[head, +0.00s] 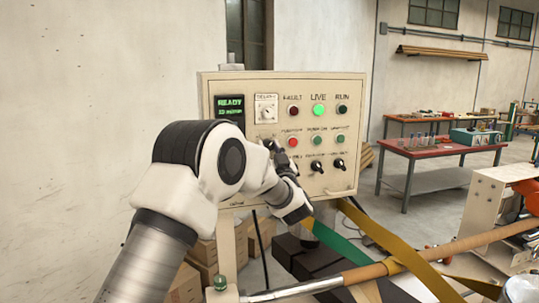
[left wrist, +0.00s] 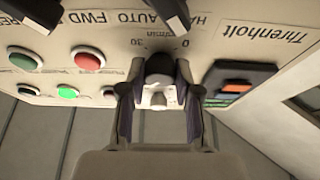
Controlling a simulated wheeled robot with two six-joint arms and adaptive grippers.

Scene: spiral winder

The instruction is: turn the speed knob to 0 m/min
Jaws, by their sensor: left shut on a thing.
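The speed knob (left wrist: 159,66) is a dark round knob on the panel's lower left, between the printed marks 30 and 0 in the upside-down left wrist view. My left gripper (left wrist: 161,76) is shut on it, one finger on each side. A pale part shows between the fingers; I cannot tell the pointer's exact setting. In the head view my left gripper (head: 276,153) reaches the panel and my arm hides most of the knob. The green display (head: 229,106) reads READY with a small, blurred m/min line below. My right gripper is not in view.
The control panel (head: 355,120) also carries two black selectors (head: 317,165) (head: 339,164), a lit green LIVE lamp (head: 319,110) and red and green buttons close by. A red-topped table (head: 440,147) stands behind.

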